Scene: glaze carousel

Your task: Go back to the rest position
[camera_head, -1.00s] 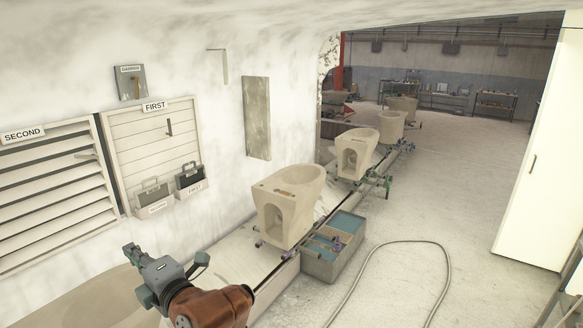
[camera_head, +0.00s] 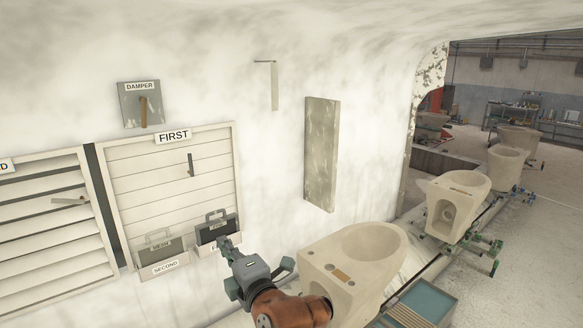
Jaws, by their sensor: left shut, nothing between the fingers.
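My left gripper (camera_head: 230,260) is shut and empty. It is grey on an orange-brown arm that comes in from the bottom of the head view. It shows just below and in front of the right-hand holder under the panel labelled FIRST (camera_head: 165,185); I cannot tell whether it touches anything. A dark handled plate (camera_head: 214,230) stands in that holder. A grey-beige handled plate (camera_head: 160,253) stands in the holder labelled SECOND, to its left. My right gripper does not show.
A beige toilet body (camera_head: 352,258) stands close to the right of my arm, above a blue-topped trough (camera_head: 428,302). Another toilet body (camera_head: 455,207) stands farther along the rail. A DAMPER plate (camera_head: 131,115) with a lever and a grey slab (camera_head: 321,155) are on the wall.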

